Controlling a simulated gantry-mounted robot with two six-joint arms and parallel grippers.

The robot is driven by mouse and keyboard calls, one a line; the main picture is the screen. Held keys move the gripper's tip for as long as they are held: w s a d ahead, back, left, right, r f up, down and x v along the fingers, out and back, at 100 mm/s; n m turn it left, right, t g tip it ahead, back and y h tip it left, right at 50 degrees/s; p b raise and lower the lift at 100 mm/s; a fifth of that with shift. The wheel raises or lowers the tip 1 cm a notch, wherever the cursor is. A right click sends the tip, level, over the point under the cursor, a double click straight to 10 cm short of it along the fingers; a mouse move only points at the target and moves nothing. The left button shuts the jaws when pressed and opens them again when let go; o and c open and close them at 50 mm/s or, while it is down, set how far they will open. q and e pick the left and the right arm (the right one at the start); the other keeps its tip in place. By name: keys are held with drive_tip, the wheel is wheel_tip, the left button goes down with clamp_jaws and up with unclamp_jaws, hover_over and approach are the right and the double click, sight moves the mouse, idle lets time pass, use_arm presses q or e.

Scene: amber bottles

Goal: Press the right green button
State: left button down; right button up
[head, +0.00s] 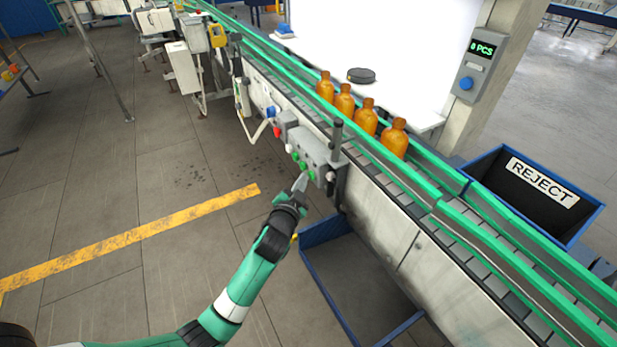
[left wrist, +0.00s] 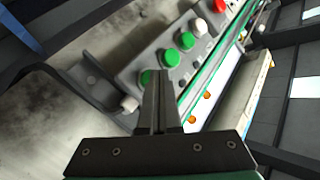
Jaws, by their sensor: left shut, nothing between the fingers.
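A grey control box (head: 318,150) on the side of the conveyor carries a row of green buttons. The right green button (head: 311,176) is at the box's near end, beside my left gripper (head: 303,182). In the left wrist view, this button (left wrist: 146,77) is just left of the tips of my left gripper (left wrist: 158,74) and partly hidden by them. The middle green button (left wrist: 171,58) and the far green button (left wrist: 186,40) show clear of the fingers. My left gripper is shut and empty. I cannot tell whether it touches the button. My right gripper is not in view.
Several amber bottles (head: 396,138) stand on the conveyor (head: 430,185) behind the box. A white button (left wrist: 200,27) and a red button (left wrist: 220,6) continue the row. A blue-framed bin (head: 323,231) is below the box. A REJECT bin (head: 505,205) stands at the right.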

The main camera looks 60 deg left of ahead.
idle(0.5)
use_arm(q)
drive_tip(key=shift+s+p, duration=0.6)
drive_tip(key=shift+s, duration=0.15)
drive_tip(key=shift+s+r, duration=0.1)
drive_tip(key=s+p, duration=0.3)
drive_tip(key=s, duration=0.1)
drive_tip(key=shift+s+a, duration=0.15)
drive_tip(key=shift+s, duration=0.25)
idle(0.4)
